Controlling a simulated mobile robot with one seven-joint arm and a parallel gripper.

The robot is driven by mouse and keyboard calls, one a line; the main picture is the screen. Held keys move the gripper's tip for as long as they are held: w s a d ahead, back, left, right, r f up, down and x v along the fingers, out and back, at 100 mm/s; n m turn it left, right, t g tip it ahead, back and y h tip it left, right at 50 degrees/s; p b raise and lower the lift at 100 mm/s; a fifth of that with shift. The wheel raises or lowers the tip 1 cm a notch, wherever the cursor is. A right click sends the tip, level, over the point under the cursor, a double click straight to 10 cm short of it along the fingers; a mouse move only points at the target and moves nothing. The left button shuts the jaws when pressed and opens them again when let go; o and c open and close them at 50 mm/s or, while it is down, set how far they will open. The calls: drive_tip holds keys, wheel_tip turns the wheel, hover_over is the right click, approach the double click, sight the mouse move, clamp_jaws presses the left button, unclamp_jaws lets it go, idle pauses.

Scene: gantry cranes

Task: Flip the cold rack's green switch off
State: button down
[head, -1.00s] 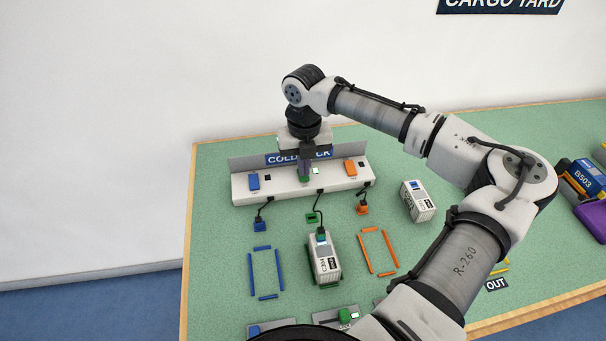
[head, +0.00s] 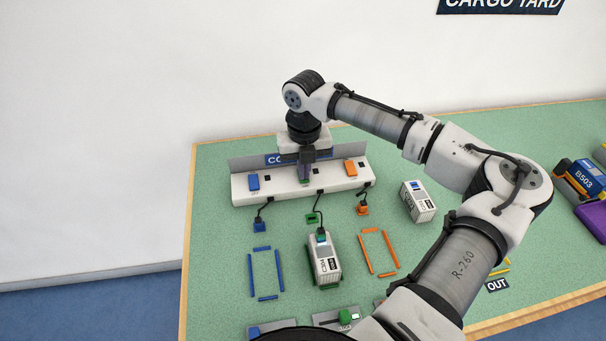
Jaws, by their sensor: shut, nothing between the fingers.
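The cold rack (head: 240,190) is a long white unit at the back of the green table, with a blue sign partly hidden by my arm. Its green switch (head: 304,181) sits in the middle and is mostly covered by my gripper (head: 306,177). My gripper points down, shut and empty, at the switch; whether it touches cannot be told. The small indicator (head: 315,170) beside the green switch looks dark.
A blue switch (head: 253,182) and an orange switch (head: 351,167) flank the green one. White container C34 (head: 325,262) stands in front, with a green plug cable to the rack. Another white container (head: 418,202) stands to the right.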

wheel_tip(320, 180, up, 7)
drive_tip(key=p, duration=0.6)
drive_tip(key=shift+f, duration=0.1)
idle(0.5)
